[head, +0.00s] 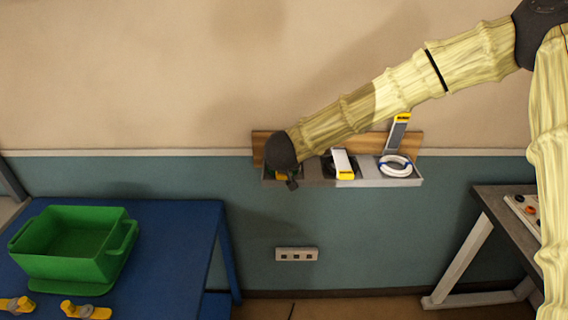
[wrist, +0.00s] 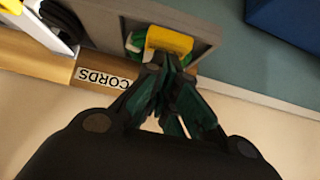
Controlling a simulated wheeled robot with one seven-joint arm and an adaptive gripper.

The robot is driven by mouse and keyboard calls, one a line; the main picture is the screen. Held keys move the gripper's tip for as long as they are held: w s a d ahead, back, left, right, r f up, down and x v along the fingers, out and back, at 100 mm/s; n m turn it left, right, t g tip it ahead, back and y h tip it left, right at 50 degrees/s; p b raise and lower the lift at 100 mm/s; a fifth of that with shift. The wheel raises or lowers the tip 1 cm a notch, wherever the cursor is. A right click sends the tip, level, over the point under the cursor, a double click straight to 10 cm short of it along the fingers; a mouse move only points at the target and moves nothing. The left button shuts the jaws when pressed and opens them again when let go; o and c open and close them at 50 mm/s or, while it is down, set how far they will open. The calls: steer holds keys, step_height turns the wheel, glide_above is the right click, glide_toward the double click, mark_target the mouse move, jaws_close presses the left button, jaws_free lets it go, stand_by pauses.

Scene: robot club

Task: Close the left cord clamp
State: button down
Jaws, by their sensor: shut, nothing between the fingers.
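The left cord clamp is mostly hidden behind my gripper (head: 292,183) in the head view. In the wrist view its yellow end (wrist: 170,41) lies low over a green cord (wrist: 135,42) in the rack. My gripper (wrist: 172,62) is shut and empty, its fingertips right at the yellow end. I cannot tell whether they touch it. The clamp's lever is hidden, so its exact angle cannot be told. The middle clamp (head: 341,160) lies down over a black cord (wrist: 62,20). The right clamp (head: 398,132) stands up behind a white cord coil (head: 395,166).
The grey rack (head: 370,182) is on the wall with a wooden back board (head: 262,140), labelled CORDS (wrist: 107,79) in the wrist view. A blue table (head: 170,230) with a green bin (head: 75,245) stands left. A dark bench (head: 500,215) stands right.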

steer(key=shift+r+p, duration=0.45)
steer(key=shift+r, duration=0.05)
steer(key=shift+r, duration=0.15)
step_height(320, 180, up, 4)
steer(key=p, duration=0.5)
steer(key=shift+s+b, duration=0.15)
steer(key=shift+b, duration=0.25)
steer(key=shift+b+v, duration=1.35)
steer(key=shift+v, duration=3.35)
steer(key=s+d+f+g+b, duration=0.1)
steer(key=s+d+f, duration=0.3)
steer(key=f, duration=0.8)
steer(key=s+d+f+g+b, duration=0.15)
steer(key=s+f, duration=0.35)
steer(key=f, duration=0.7)
steer(key=s+d+f+g+b, duration=0.1)
steer(key=s+d+f, duration=0.35)
steer(key=f, duration=0.75)
steer(key=s+d+f+g+b, duration=0.1)
steer(key=s+d+f+g, duration=0.1)
steer(key=s+f, duration=0.4)
steer(key=s+d+f+g+b, duration=0.1)
steer(key=s+d+f, duration=0.3)
steer(key=s, duration=0.9)
steer(key=s+d+f+g+b, duration=0.1)
steer(key=s+d+f+g, duration=0.2)
steer(key=s+f, duration=0.5)
steer(key=shift+s+d, duration=0.45)
steer(key=shift+s, duration=0.4)
